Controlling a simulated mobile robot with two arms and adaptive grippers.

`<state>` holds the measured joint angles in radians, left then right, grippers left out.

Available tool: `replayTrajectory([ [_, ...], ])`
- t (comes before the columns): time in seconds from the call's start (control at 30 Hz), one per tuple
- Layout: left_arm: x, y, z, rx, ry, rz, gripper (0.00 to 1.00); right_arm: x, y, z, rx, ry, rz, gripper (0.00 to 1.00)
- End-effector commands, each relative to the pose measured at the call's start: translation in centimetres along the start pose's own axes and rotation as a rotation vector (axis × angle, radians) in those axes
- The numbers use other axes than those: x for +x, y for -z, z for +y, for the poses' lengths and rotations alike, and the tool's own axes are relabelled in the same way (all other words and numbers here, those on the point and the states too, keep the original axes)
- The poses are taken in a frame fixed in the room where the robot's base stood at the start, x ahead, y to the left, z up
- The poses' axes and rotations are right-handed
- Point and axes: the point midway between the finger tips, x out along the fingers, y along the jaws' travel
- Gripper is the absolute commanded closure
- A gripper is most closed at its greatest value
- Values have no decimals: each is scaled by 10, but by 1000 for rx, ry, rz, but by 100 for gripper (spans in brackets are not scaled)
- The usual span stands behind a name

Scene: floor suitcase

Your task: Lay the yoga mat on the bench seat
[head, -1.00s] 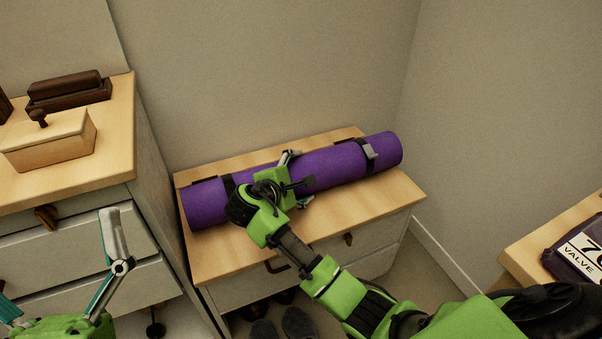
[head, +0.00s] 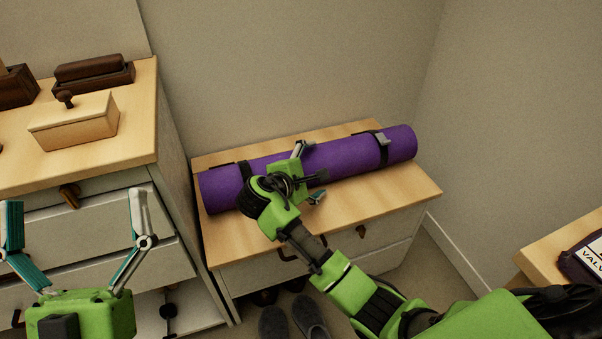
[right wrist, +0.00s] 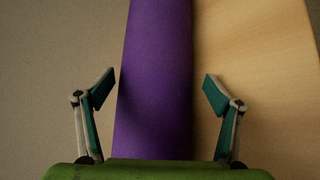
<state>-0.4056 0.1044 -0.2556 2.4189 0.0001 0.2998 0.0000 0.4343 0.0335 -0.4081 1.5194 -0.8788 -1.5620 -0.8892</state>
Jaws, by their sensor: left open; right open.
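The purple rolled yoga mat (head: 340,155) lies lengthwise on the wooden bench seat (head: 350,205), towards the wall, with dark straps around it. My right gripper (head: 309,174) is over the mat's middle. In the right wrist view, the right gripper (right wrist: 159,95) is open, its fingers on either side of the mat (right wrist: 155,65) with small gaps; the bare bench seat (right wrist: 250,70) shows beside it. My left gripper (head: 75,228) is open and empty, in front of the drawer cabinet at the lower left. The mat's part behind my right gripper is hidden.
A drawer cabinet (head: 165,215) stands left of the bench, with a wooden lidded box (head: 75,125) and a dark brush-like item (head: 93,75) on top. Slippers (head: 290,320) lie below the bench. A wooden surface with a dark bag (head: 580,262) is at right.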

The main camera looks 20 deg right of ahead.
Motion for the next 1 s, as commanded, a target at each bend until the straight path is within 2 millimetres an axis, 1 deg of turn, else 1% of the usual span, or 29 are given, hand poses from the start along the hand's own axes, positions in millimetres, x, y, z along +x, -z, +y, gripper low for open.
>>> replayTrajectory([
  [0.03,2,-9,-1,3,2,-53,0,-8,-1,2,0,1,2,16],
  [0.13,0,-33,-4,8,7,-169,0,-22,0,2,0,1,4,16],
  [0.27,-8,-63,-8,13,13,-318,0,-40,-1,2,1,2,3,16],
  [0.4,-22,-94,-12,19,22,-480,0,-60,-1,2,1,1,3,16],
  [0.6,-49,-128,-18,25,33,-683,0,-85,0,1,1,1,3,16],
  [0.7,-61,-139,-20,26,38,-756,0,-94,0,2,2,1,1,16],
  [0.8,-69,-146,-21,27,41,-804,0,-100,0,1,1,1,2,16],
  [1.0,-76,-151,-22,28,43,-838,0,-104,0,0,1,1,0,16],
])
